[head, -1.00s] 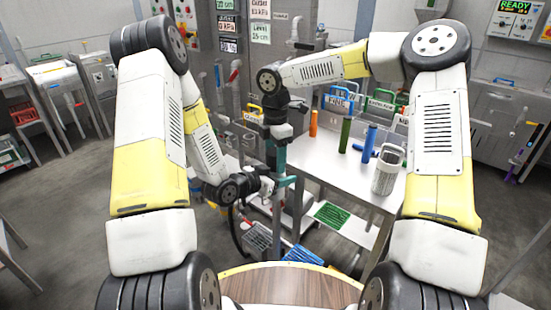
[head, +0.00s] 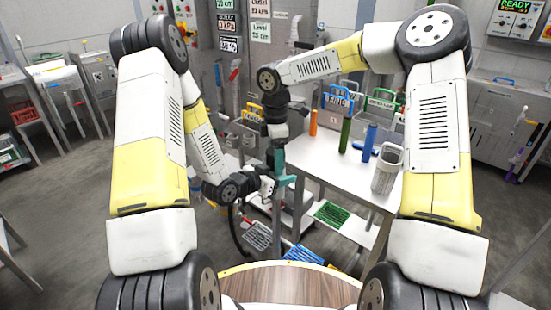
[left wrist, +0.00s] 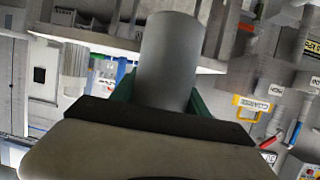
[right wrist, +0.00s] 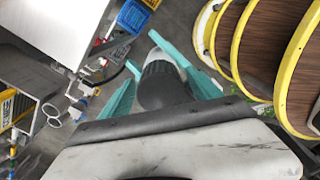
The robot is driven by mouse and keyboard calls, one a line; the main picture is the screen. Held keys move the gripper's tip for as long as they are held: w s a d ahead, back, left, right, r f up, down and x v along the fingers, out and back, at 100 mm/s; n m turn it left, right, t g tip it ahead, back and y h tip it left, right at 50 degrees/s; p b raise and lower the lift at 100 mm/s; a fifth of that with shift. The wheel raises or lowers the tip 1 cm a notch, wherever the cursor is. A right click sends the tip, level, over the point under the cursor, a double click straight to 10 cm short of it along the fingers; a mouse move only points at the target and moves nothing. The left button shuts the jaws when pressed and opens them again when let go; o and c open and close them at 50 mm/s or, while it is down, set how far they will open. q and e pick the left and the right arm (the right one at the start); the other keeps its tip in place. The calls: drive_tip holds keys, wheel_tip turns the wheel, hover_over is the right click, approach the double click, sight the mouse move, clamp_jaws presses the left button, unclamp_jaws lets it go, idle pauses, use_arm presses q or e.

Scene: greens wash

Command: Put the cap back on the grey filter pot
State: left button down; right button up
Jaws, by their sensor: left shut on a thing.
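My left gripper (left wrist: 158,102) is shut on a smooth grey cylinder, the grey filter pot (left wrist: 168,60), which sticks out beyond the green fingers. My right gripper (head: 279,165) points down above the left one in the head view. In the right wrist view its teal fingers (right wrist: 150,60) stand apart on either side of a dark grey rounded piece (right wrist: 163,92) with a lighter ribbed part beyond it. This piece looks like the cap, but I cannot tell whether it is seated on the pot. The pot is mostly hidden in the head view.
A metal table (head: 322,158) to the right holds an orange cylinder (head: 313,123), a green one (head: 345,134), blue ones (head: 369,141) and a white slotted container (head: 385,170). A round wooden top (head: 285,285) is in front of me. A green mat (head: 332,214) lies on the lower shelf.

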drive_tip(key=shift+r, duration=2.25)
drive_tip(key=shift+c, duration=0.5)
drive_tip(key=shift+s+a+r+n, duration=0.1)
drive_tip(key=shift+a+r+n, duration=0.05)
drive_tip(key=shift+r+n, duration=1.55)
drive_tip(key=shift+r, duration=0.05)
wheel_tip(320, 180, down, 8)
